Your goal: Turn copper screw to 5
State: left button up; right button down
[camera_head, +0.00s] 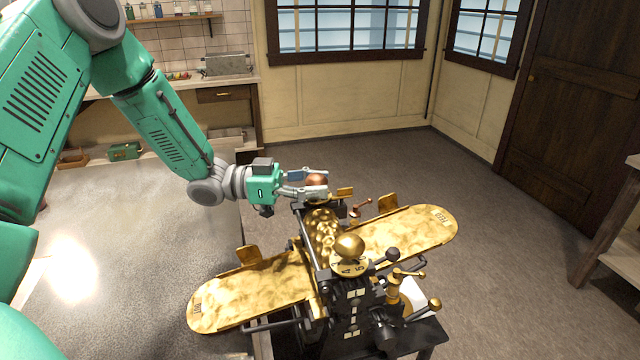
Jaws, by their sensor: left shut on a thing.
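The drop roller machine (322,232) stands in the middle, with a gold tray (252,288) at its left and another gold tray (410,234) at its right. The copper screw (317,180) is a round copper knob on the far end of the machine. My left gripper (312,186) is shut on the copper screw, with its fingers on both sides of it. The dial under the copper screw is hidden. A gold knob (349,247) sits on the near end above a dial whose numbers 4 and 5 show. My right gripper is out of view.
Small handles (408,274) stick out at the machine's right side. A grey worktop (130,260) lies to the left under my left arm. A counter with a metal box (228,64) stands at the back. Open floor lies to the right.

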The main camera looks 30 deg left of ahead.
pick_arm(q)
jog(key=shift+a+f, duration=0.1)
jog(key=shift+f, duration=0.05)
jog(key=shift+n+t+y, duration=0.4)
jog(key=shift+t, duration=0.1)
jog(key=o, duration=1.2)
jog(key=shift+w+a, duration=0.1)
jog(key=shift+s+a, duration=0.3)
jog(key=shift+a, duration=0.05)
jog(key=v, duration=1.1)
jog(key=shift+a+f, duration=0.25)
jog(key=shift+f, duration=0.05)
